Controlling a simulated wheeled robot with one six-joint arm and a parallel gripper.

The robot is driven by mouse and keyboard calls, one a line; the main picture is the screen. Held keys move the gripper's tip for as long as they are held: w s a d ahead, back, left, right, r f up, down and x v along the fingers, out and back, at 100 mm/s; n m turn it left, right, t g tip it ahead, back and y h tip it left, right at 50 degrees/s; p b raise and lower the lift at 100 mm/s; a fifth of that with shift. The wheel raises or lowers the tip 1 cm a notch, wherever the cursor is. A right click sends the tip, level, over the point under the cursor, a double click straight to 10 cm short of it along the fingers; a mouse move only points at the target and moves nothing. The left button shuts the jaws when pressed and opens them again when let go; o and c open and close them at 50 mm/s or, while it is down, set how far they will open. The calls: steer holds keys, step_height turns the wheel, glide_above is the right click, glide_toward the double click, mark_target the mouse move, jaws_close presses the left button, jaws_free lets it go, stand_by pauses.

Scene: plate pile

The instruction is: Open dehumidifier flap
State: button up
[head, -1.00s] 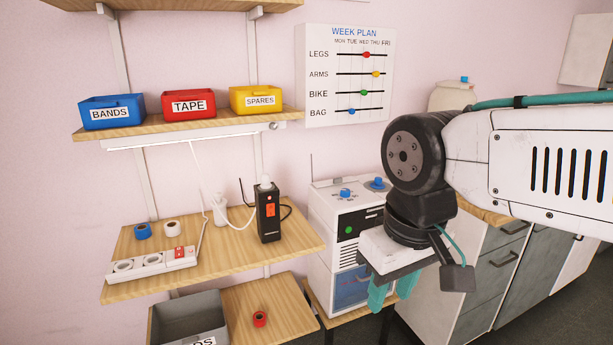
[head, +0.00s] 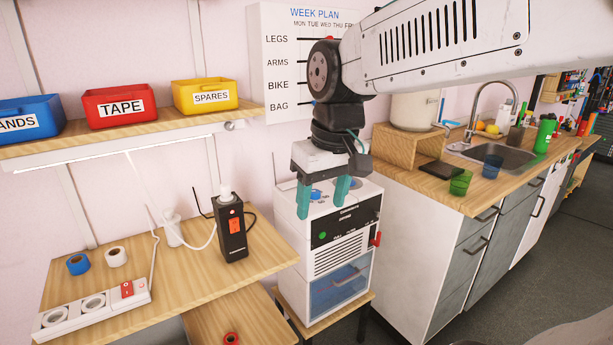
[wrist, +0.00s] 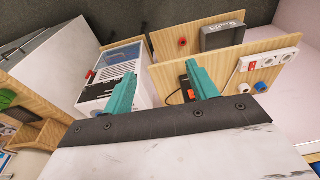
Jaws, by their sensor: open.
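The dehumidifier (head: 312,262) is a white box on a small wooden stand in the head view. It has a black panel with a green button, a vent grille, a see-through blue tank (head: 340,285) low in front and a red lever (head: 376,239) on its right edge. A blue knob (head: 316,194) shows on top, partly behind my gripper. No raised flap is visible. My gripper (head: 322,198) points down with teal fingers spread and empty, overlapping the unit's top in the picture; contact cannot be told. The wrist view shows the dehumidifier (wrist: 122,62) beyond the fingers (wrist: 161,72).
Left are a wooden shelf (head: 170,285) with a black device (head: 232,230) and a power strip (head: 95,307), and a higher shelf with coloured bins (head: 120,104). Right is a counter (head: 500,182) with sink and cups. Grey floor (head: 480,285) is open at right.

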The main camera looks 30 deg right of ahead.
steer(key=w+d+f+t, duration=0.1)
steer(key=w+d, duration=0.3)
steer(key=w, duration=0.6)
steer(key=w+d+f, duration=0.1)
steer(key=w+d, duration=0.4)
steer(key=w, duration=0.5)
steer(key=w+d+f+t, duration=0.1)
steer(key=w+d, duration=0.3)
steer(key=w, duration=0.6)
steer(key=w+d+f, duration=0.4)
steer(key=w+f, duration=0.1)
steer(key=w+d+f, duration=0.3)
steer(key=w+f, duration=0.2)
steer(key=f, duration=0.1)
steer(key=w+d+f, duration=0.4)
steer(key=w+f, duration=0.1)
steer(key=shift+w+d+f, duration=0.1)
steer(key=shift+d+f, duration=0.2)
steer(key=shift+f, duration=0.1)
steer(key=shift+w+f, duration=0.2)
steer(key=shift+f, duration=0.3)
steer(key=shift+r, duration=0.1)
steer(key=c, duration=1)
